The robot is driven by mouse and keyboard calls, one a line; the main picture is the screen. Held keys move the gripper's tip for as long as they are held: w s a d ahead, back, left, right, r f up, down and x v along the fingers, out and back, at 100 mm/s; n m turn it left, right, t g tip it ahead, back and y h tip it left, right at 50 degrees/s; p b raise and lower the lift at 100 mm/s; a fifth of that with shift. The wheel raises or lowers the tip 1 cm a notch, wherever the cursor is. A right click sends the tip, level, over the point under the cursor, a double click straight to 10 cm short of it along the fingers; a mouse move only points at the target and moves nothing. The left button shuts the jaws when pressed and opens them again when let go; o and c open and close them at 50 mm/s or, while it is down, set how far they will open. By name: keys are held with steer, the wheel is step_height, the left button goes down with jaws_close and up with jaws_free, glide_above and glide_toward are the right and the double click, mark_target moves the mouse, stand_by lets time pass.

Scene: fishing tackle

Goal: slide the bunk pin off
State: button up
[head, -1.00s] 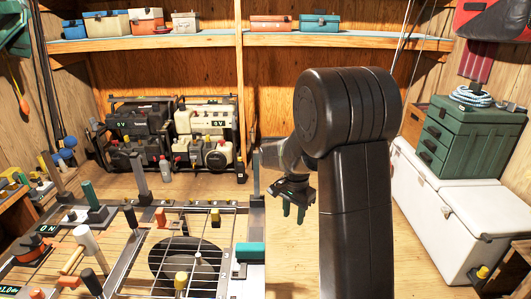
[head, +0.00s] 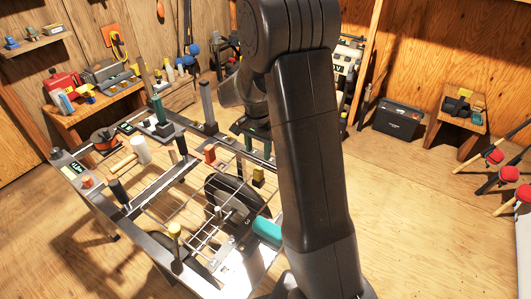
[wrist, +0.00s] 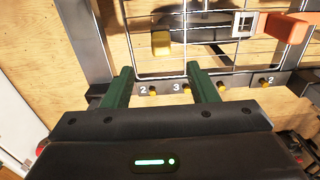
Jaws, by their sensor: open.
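I cannot tell which coloured part is the bunk pin. A metal frame (head: 150,245) with a wire grid stands in the head view and carries upright posts, an orange block (head: 210,154), yellow knobs (head: 174,231) and a teal grip (head: 267,231). In the wrist view, my gripper (wrist: 158,70) is open and empty, with its green fingers apart near a rail numbered 2, 3, 2. A yellow knob (wrist: 160,43) lies just beyond, between the fingers in the picture. An orange block (wrist: 286,27) is at upper right. My arm hides part of the frame in the head view.
A mallet (head: 139,150) and a red-topped reel (head: 104,137) are on the frame's left part. A side bench (head: 95,105) with tackle stands behind left. A black box (head: 398,120) and small table (head: 460,110) stand at back right. The floor (head: 420,220) right of my arm is clear.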

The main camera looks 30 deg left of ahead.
mark_target(258, 169)
step_height(258, 169, down, 10)
steer(key=shift+a+r+b, duration=0.1)
steer(key=shift+b, duration=0.7)
steer(key=c, duration=1)
steer(key=shift+r+p, duration=1.95)
steer(key=shift+r, duration=0.9)
steer(key=shift+c, duration=0.4)
